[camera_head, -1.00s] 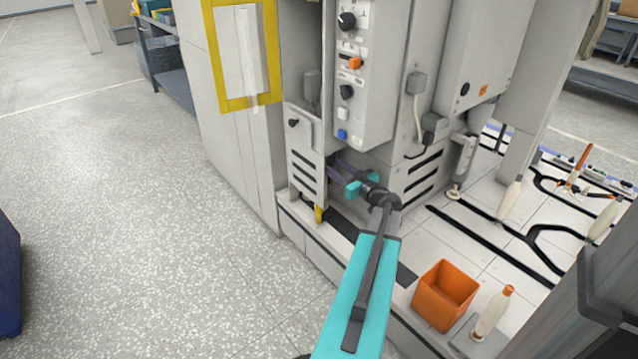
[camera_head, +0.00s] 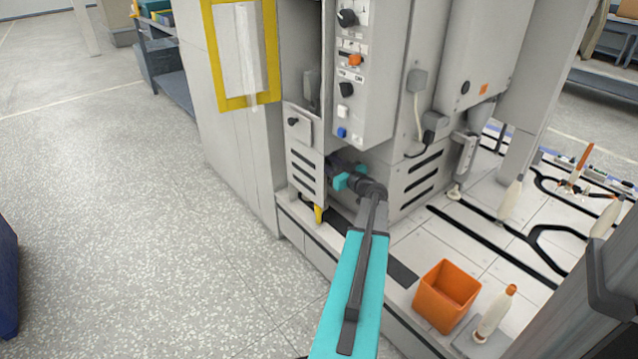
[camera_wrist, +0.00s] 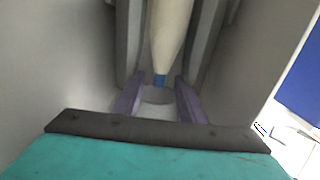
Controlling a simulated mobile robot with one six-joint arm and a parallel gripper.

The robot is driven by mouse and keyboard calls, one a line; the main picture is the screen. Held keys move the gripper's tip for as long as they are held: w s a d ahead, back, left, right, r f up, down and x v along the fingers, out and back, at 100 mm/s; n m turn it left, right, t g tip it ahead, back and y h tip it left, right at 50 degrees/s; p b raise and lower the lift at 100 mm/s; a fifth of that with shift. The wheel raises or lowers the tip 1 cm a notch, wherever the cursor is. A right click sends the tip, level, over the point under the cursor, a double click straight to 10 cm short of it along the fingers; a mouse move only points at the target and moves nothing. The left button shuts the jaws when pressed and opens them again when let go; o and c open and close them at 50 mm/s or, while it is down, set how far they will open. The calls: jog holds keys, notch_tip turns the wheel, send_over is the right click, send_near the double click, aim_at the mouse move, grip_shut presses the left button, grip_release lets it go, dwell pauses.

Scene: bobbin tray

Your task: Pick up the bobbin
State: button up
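A cream bobbin (camera_wrist: 169,30) with a blue tip shows in the wrist view, standing out ahead of my gripper between grey side walls. My gripper (camera_wrist: 159,94) has two purple fingers, spread apart on either side of the blue tip, with a visible gap between them. I see no contact with the bobbin. In the head view my wrist reaches into the opening of the grey machine (camera_head: 306,165), whose front panel hides the fingers. This bobbin is not visible in the head view.
An orange box (camera_head: 447,296) and another cream bobbin with an orange top (camera_head: 495,312) stand at the lower right. More bobbins (camera_head: 510,199) stand on the tiled base at right. Machine walls close in around my wrist.

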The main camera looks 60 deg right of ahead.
dwell(0.4)
grip_shut()
jog(key=shift+r, duration=0.2)
notch_tip(320, 180, up, 7)
jog(key=p, duration=0.4)
jog(key=p+v, duration=0.3)
jog(key=v, duration=1.5)
jog(key=shift+f, duration=0.2)
jog(key=shift+r+p, duration=4)
jog(key=shift+p, duration=0.25)
